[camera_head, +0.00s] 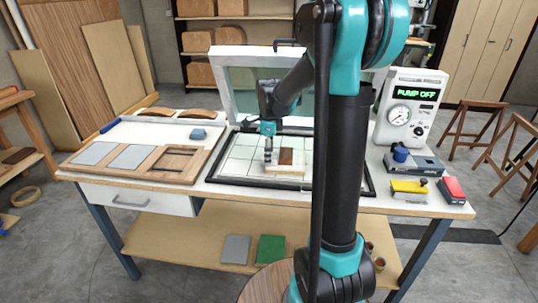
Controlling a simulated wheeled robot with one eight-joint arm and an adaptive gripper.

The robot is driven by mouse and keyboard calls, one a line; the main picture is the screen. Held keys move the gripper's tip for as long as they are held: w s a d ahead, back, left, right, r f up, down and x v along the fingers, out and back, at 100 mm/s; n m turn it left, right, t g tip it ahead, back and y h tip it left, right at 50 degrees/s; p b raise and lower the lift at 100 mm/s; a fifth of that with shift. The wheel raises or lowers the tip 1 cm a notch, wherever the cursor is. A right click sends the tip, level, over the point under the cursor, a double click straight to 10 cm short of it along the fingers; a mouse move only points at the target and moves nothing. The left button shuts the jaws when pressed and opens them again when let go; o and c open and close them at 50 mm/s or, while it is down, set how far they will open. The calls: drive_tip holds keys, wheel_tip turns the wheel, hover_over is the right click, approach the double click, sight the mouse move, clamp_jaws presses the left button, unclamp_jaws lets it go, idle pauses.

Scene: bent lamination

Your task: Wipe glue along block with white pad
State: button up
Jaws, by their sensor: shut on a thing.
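My gripper (268,155) points down over the gridded white bed of the framed press, at the left end of the block. It is shut on a small pale thing that looks like the white pad, mostly hidden by the fingers. The block (292,172) is pale wood and lies flat on the bed. A brown patch (287,156) shows on its upper side, just right of my gripper. I cannot tell whether the pad touches the block. Glue cannot be made out at this size.
The press lid (231,75) stands raised behind. A wooden tray (185,175) and a blue item (198,134) are at left. My arm hides the bed's right side.

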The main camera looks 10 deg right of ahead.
drive_tip(key=shift+w, duration=0.2)
drive_tip(key=shift+w+d+r, duration=0.1)
drive_tip(key=shift+w+d, duration=0.15)
drive_tip(key=shift+w, duration=0.4)
drive_tip(key=shift+w+d, duration=0.25)
drive_tip(key=shift+w, duration=0.55)
drive_tip(key=shift+w, duration=0.1)
drive_tip(key=shift+w+d+f, duration=0.2)
drive_tip(key=shift+w, duration=0.45)
drive_tip(key=shift+s, duration=0.15)
drive_tip(key=shift+s+a+r, duration=0.1)
drive_tip(key=shift+s+a, duration=0.15)
drive_tip(key=shift+s, duration=0.45)
